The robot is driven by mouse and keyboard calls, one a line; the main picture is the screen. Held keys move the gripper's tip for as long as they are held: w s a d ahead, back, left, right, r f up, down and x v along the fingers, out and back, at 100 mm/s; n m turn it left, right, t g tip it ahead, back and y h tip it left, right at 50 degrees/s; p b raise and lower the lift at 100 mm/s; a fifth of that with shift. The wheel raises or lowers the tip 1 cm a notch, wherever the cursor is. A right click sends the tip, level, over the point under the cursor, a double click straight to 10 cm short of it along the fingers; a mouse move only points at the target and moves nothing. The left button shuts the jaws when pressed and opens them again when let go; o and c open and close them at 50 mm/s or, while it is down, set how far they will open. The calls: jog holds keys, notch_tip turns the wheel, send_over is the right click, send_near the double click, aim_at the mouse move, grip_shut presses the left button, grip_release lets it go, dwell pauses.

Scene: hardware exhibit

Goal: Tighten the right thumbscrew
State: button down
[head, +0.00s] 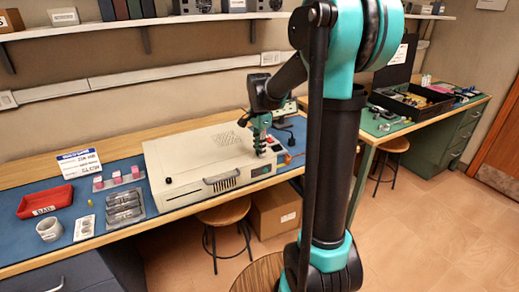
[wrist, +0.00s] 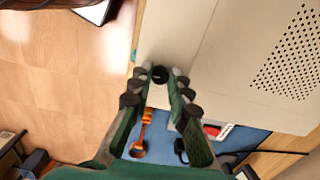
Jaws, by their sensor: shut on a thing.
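A beige instrument case (head: 190,150) lies on the blue bench mat, with a front handle, a small green display and vent holes on top. My gripper (head: 260,146) reaches down at the right end of the case. In the wrist view my gripper (wrist: 160,78) has its padded fingertips around a small black round thumbscrew (wrist: 160,73) at the edge of the case (wrist: 205,40). The fingers are shut on it. In the head view this thumbscrew is hidden behind the fingers. A small dark knob (head: 168,180) shows at the left of the case front.
An orange-handled tool (wrist: 140,138) lies on the mat beside the case. A red tray (head: 45,201), a cup (head: 49,229) and metal parts trays (head: 124,207) are at the left. Stools (head: 225,212) stand before the bench.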

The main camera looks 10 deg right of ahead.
jog(key=shift+m, duration=0.4)
jog(key=c, duration=1.4)
grip_release()
jog(key=shift+c, duration=0.2)
notch_tip(320, 180, up, 12)
jog(key=s+d+f+n+t, duration=0.2)
jog(key=s+f+n, duration=0.5)
jog(key=s+f, duration=0.4)
jog(key=s+d+f+n+t, duration=0.2)
jog(key=s+f+n, duration=0.5)
jog(key=s+f, duration=0.3)
jog(key=shift+s+f+n, duration=0.3)
jog(key=shift+s+f, duration=0.05)
jog(key=shift+s, duration=0.05)
